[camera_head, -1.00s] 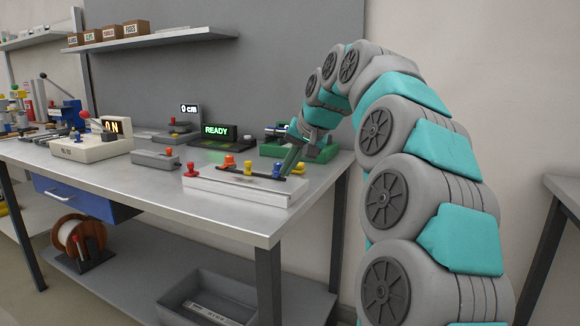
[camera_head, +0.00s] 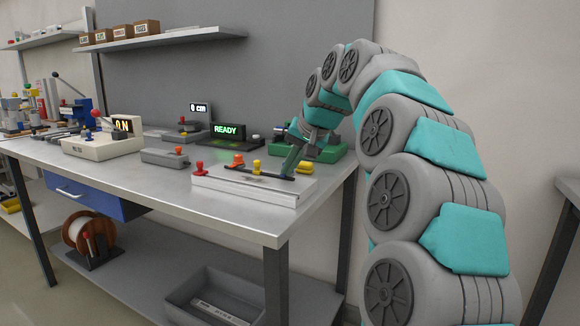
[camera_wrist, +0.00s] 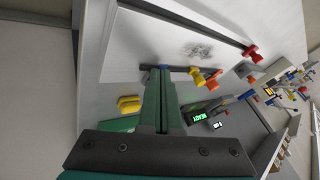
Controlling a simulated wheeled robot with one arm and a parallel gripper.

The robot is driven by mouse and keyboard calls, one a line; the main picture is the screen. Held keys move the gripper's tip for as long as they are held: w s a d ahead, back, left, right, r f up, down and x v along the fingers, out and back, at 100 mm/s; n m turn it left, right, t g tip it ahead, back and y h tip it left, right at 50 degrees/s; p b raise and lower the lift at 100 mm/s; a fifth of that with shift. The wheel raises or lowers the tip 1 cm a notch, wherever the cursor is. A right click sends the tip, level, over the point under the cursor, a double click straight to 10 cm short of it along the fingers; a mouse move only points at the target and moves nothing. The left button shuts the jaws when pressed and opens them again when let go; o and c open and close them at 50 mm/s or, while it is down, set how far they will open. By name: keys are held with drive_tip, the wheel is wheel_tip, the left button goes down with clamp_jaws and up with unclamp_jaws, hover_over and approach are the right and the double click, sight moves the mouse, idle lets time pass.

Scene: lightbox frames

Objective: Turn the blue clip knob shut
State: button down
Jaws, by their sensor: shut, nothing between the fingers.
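A low white fixture (camera_head: 240,184) lies near the front right of the bench, with a dark bar along it. It carries a red knob (camera_head: 199,167), an orange knob (camera_head: 238,159) and a yellow knob (camera_head: 257,166). My gripper (camera_head: 289,173) points down at the fixture's right end, with its fingers shut and empty. In the head view the blue clip knob is hidden or merges with the fingertips. In the wrist view a small dark blue part (camera_wrist: 179,69) shows beside my fingertips (camera_wrist: 158,72), close to the yellow knob. I cannot tell whether they touch.
A yellow piece (camera_head: 309,167) lies just right of my gripper. A green base (camera_head: 333,150) stands behind it. A lit READY display (camera_head: 227,133), a grey box (camera_head: 165,157) and a cream instrument (camera_head: 102,146) stand further left. The bench front (camera_head: 180,195) is clear.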

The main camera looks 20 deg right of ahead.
idle(0.4)
drive_tip(key=shift+d, duration=0.75)
drive_tip(key=shift+s+d, duration=0.25)
drive_tip(key=shift+s, duration=0.05)
drive_tip(key=s, duration=0.1)
drive_tip(key=s+d, duration=0.2)
drive_tip(key=shift+r, duration=0.3)
drive_tip(key=a+v, duration=0.1)
drive_tip(key=v, duration=0.8)
drive_tip(key=shift+a, duration=0.2)
drive_tip(key=shift+s, duration=0.1)
